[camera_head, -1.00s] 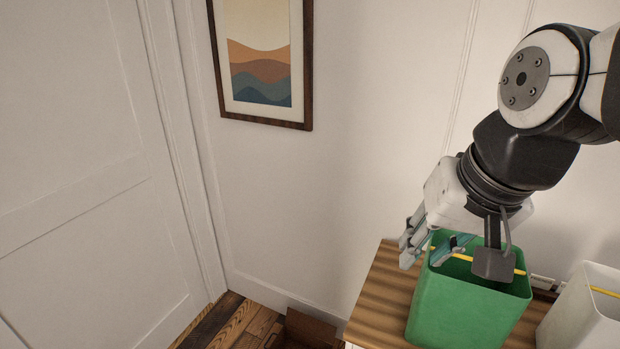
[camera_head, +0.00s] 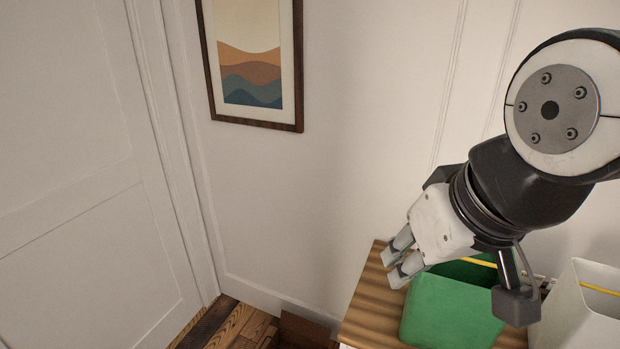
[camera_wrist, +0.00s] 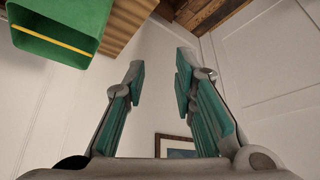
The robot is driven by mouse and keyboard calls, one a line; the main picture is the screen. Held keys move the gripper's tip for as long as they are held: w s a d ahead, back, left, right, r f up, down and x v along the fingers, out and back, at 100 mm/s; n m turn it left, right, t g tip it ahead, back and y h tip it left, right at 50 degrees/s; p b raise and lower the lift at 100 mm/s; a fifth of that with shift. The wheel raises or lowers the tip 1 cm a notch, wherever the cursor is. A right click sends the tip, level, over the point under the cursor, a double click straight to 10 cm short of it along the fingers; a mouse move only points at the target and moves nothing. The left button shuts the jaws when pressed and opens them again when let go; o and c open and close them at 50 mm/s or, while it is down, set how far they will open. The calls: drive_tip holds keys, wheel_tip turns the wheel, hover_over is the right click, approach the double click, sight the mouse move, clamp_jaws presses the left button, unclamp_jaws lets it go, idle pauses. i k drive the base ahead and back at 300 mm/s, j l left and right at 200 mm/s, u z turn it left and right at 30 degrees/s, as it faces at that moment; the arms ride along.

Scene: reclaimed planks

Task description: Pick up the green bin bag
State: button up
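The green bin bag (camera_head: 445,310) looks like an open-topped, squarish green container with a yellow strip across its mouth. It stands upright on a wooden surface in the head view, its upper part partly covered by my gripper and wrist. My gripper (camera_head: 396,263) is by the bag's upper left side, fingers pointing down and left. In the wrist view my gripper (camera_wrist: 161,68) has its two fingers apart with nothing between them. The bag (camera_wrist: 65,30) is at the upper left there, outside the fingers.
A white container (camera_head: 590,310) with a yellow strip stands to the right of the green one. The slatted wooden top (camera_head: 368,315) is bare on the left. A wall with a framed picture (camera_head: 250,70) is behind; a door (camera_head: 80,180) is at left.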

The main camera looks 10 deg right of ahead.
sight(448, 305)
drive_tip(key=i+j+z, duration=0.35)
drive_tip(key=j+z, duration=0.15)
drive_tip(key=i+j+z, duration=0.25)
drive_tip(key=j, duration=0.15)
drive_tip(key=k+l, duration=0.05)
drive_tip(key=k, duration=0.05)
